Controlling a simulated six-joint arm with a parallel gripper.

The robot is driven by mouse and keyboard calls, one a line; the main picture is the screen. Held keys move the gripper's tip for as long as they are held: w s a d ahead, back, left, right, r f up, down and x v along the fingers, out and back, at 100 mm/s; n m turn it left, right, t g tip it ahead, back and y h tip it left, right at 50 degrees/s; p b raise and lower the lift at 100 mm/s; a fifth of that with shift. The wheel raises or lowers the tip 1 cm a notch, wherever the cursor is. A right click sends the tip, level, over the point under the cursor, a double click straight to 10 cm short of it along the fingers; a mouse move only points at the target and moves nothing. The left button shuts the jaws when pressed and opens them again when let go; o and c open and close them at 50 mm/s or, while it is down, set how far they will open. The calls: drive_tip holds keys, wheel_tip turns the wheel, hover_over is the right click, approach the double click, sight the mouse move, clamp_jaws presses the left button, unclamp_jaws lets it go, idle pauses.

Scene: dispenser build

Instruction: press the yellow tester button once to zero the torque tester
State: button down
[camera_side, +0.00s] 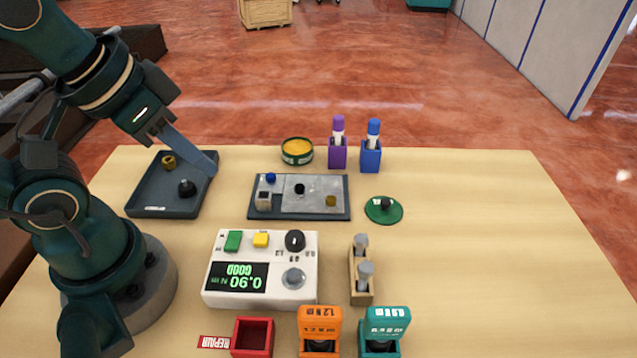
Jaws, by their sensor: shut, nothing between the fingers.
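The torque tester (262,291) is a white box at the front middle of the table. Its yellow button (261,240) sits on top between a green button (233,241) and a black knob (295,240). Its display (238,276) shows 0.90 and GOOD, upside down in this view. My gripper (211,170) is shut and empty. It is above the right edge of the dark tray, behind and to the left of the tester, well apart from the yellow button.
The dark tray (150,205) holds a brass piece and a black piece. A fixture plate (260,211) lies behind the tester. A wooden holder (361,289) stands to its right; red, orange and teal bins stand in front. The table's right side is clear.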

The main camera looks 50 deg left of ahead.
drive_tip(key=a+r+g, duration=0.1)
drive_tip(key=m+g+y, duration=0.4)
drive_tip(key=m+y, duration=0.5)
drive_tip(key=m, duration=0.1)
hover_over(267, 242)
drive_tip(key=f, duration=0.1)
drive_tip(key=shift+f, duration=0.15)
drive_tip(key=shift+f, duration=4.4)
drive_tip(key=shift+f, duration=0.15)
drive_tip(key=shift+f, duration=0.25)
